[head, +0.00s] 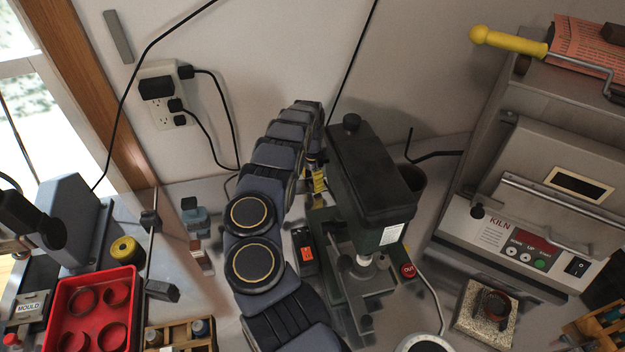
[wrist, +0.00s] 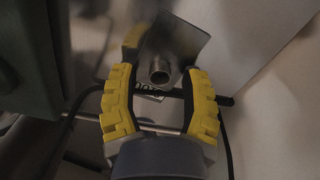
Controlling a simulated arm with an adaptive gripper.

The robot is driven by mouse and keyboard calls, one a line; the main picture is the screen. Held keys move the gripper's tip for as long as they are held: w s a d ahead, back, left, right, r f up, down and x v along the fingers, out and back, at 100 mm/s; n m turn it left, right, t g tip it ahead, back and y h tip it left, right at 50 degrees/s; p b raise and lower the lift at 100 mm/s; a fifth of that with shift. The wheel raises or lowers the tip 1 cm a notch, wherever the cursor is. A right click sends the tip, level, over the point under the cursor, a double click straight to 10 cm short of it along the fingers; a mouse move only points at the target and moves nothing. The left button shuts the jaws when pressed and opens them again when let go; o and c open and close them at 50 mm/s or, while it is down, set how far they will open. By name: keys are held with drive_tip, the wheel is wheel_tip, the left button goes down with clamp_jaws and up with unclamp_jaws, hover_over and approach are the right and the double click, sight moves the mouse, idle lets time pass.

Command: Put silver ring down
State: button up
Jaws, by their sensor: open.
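A small silver ring (wrist: 160,72), a short hollow cylinder, shows in the wrist view against a grey metal plate (wrist: 178,42). It lies between or just beyond my fingertips, with a gap visible on both sides. My gripper (wrist: 160,84) has yellow pads and is open, with nothing held. In the head view, yellow parts of my gripper (head: 316,180) show between my arm and the dark drill press. The ring is hidden in the head view. How the ring is supported is too dark to tell.
The drill press (head: 370,170) stands close to the right of my arm. A kiln (head: 540,190) is at the right. A red tray (head: 62,300) with rings is at the left front. Black cables (wrist: 84,96) run near my gripper. A dark housing (wrist: 28,60) bounds the left side.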

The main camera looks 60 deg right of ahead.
wheel_tip(320, 180, up, 12)
idle(0.4)
drive_tip(key=w+a+r+n+y, duration=0.1)
drive_tip(key=w+a+r+n, duration=0.25)
drive_tip(key=a, duration=0.45)
drive_tip(key=w+a+r+n+t+y, duration=0.1)
drive_tip(key=w+a+r+n, duration=0.2)
drive_tip(key=w+a+r, duration=0.35)
drive_tip(key=w+a+r+n+y, duration=0.1)
drive_tip(key=w+a+r+n, duration=0.25)
drive_tip(key=a, duration=0.65)
drive_tip(key=s+a+r+n, duration=0.3)
drive_tip(key=a, duration=0.4)
drive_tip(key=s+a+r+n, duration=0.3)
drive_tip(key=s+a+n, duration=0.1)
drive_tip(key=a, duration=0.3)
drive_tip(key=s+a+n+g+h, duration=0.1)
drive_tip(key=s+a+n, duration=0.2)
drive_tip(key=s, duration=0.9)
drive_tip(key=s+a+f+n+g+h, duration=0.1)
drive_tip(key=s+a+n+h, duration=0.1)
drive_tip(key=s, duration=1)
drive_tip(key=shift+a+f+n+g, duration=0.3)
drive_tip(key=shift+a+n+g, duration=0.1)
drive_tip(key=shift+a+n, duration=0.6)
